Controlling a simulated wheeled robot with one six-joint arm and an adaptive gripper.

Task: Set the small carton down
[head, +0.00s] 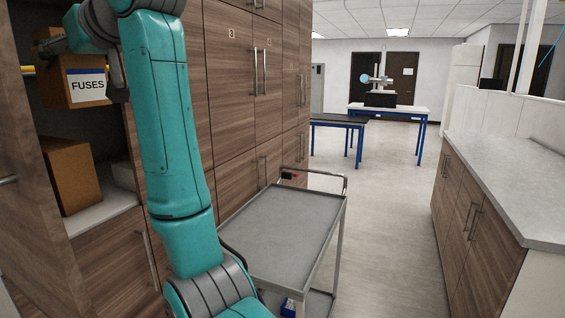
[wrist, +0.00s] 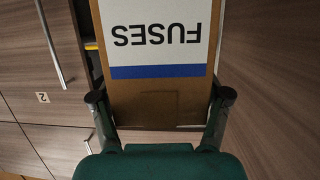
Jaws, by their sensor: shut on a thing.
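The small carton (head: 90,95) is brown with a white and blue FUSES label. It is at the upper left in the head view, in front of the open cabinet compartment and above a larger plain brown carton. My gripper (head: 118,78) is shut on it, and the carton is raised clear of the shelf. In the wrist view the carton (wrist: 150,105) sits between the two fingers of my gripper (wrist: 160,97), with its label upside down. Its far side is hidden.
The plain carton (head: 72,178) stands on the white shelf (head: 105,208). A counter (head: 530,185) lines the right side. Open floor (head: 385,220) lies between cart and counter.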

